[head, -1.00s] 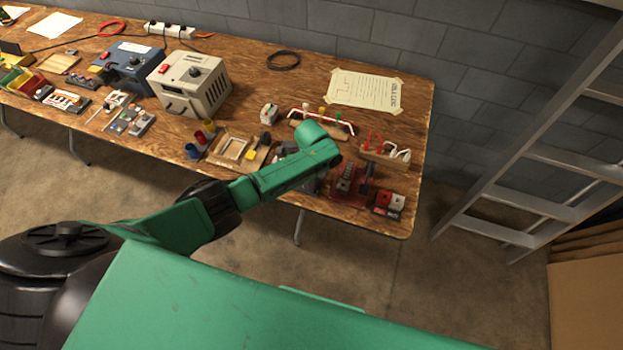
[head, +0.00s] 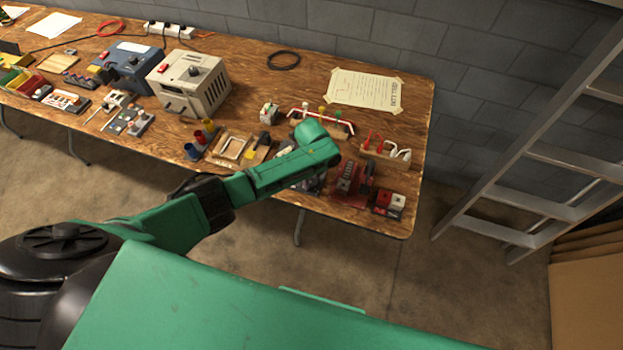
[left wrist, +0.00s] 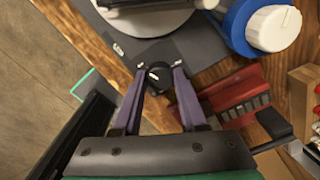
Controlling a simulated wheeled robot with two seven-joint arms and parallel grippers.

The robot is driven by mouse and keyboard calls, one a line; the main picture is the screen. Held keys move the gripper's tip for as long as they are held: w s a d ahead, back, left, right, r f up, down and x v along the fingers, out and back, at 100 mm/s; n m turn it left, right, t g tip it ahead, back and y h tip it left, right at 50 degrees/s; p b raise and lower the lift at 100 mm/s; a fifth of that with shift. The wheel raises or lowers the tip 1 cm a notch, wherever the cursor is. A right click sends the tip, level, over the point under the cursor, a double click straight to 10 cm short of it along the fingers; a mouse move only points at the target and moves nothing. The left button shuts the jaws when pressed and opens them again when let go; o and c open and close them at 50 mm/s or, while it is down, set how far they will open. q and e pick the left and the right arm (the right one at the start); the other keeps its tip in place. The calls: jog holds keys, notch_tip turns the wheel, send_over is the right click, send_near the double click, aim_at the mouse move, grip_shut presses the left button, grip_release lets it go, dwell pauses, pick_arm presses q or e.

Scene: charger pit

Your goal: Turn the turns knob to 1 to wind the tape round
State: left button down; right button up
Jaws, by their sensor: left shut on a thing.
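The turns knob (left wrist: 158,72) is small, round and black with a pale mark on top, in the middle of the left wrist view. It is at the edge of a dark grey base (left wrist: 196,46) that carries a white disc (left wrist: 145,22) and a blue ring with a white hub (left wrist: 272,28). My left gripper (left wrist: 159,77) is shut on the knob, a purple finger on each side. The knob's setting is too small to read. In the head view my green left arm (head: 285,170) hides most of this device and the gripper. My right gripper is not in view.
A red device (head: 345,180) with a row of grey blocks stands close to the right of the gripper. A red and white block unit (head: 390,203) is at the table's front right corner. Wooden trays (head: 232,146) lie to the left. A ladder (head: 545,170) stands at the right.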

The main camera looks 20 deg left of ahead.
aim_at(312, 182)
pick_arm(q)
jog(key=shift+m, duration=0.3)
jog(key=shift+c, duration=2.2)
grip_release()
jog(key=shift+r, duration=0.1)
notch_tip(312, 182, up, 14)
jog(key=shift+r, duration=0.2)
jog(key=shift+d, duration=0.1)
